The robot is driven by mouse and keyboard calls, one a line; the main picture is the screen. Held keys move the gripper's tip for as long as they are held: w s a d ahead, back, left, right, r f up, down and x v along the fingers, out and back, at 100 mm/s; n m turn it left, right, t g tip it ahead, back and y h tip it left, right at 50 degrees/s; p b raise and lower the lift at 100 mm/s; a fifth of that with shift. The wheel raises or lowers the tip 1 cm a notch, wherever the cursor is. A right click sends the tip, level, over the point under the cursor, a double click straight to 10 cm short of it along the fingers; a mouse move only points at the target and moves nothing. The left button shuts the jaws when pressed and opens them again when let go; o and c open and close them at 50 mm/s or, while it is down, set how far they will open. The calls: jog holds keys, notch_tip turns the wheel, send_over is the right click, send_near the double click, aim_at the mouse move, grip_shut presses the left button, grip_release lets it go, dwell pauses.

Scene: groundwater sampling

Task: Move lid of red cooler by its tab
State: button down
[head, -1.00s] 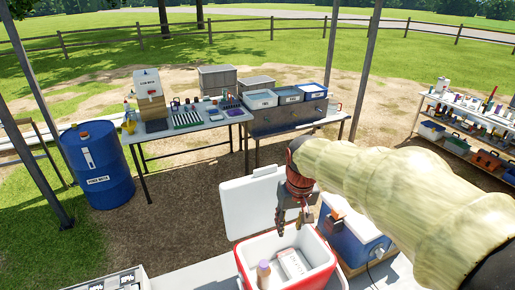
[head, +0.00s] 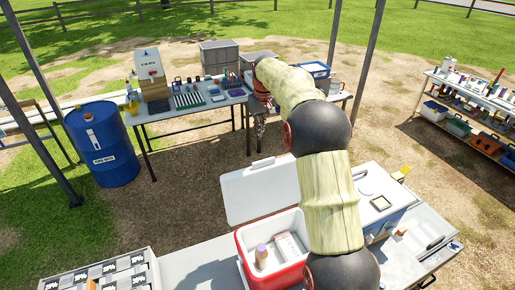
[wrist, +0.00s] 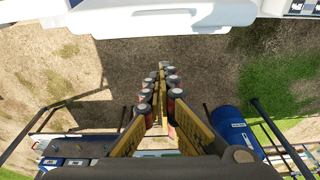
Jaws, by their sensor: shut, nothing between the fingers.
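The red cooler (head: 285,277) stands open on the near table. Its white lid (head: 255,192) is tipped up at the cooler's far side, with a small light tab (head: 263,162) on its top edge. In the wrist view, the white lid (wrist: 170,17) spans the top of the picture. My gripper (head: 261,132) is past the lid, above its top edge in the head view, pointing down. In the wrist view my gripper (wrist: 161,70) is shut and empty, with its fingers apart from the lid. My arm hides the lid's right end.
A bottle (head: 261,256) and a white pack (head: 290,247) sit inside the cooler. A blue cooler (head: 385,205) stands right of it. A rack of labelled items (head: 105,275) is at the left. Bare ground lies beyond the lid, before the far table (head: 200,108).

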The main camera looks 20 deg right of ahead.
jog(key=f+p, duration=0.1)
jog(key=f, duration=0.2)
jog(key=s+f+p, duration=0.1)
jog(key=f, duration=0.2)
jog(key=s+f, duration=0.1)
jog(key=f, duration=0.2)
jog(key=shift+f+p, duration=0.1)
jog(key=shift+p, duration=0.3)
jog(key=shift+s+f, duration=0.15)
jog(key=shift+s, duration=0.1)
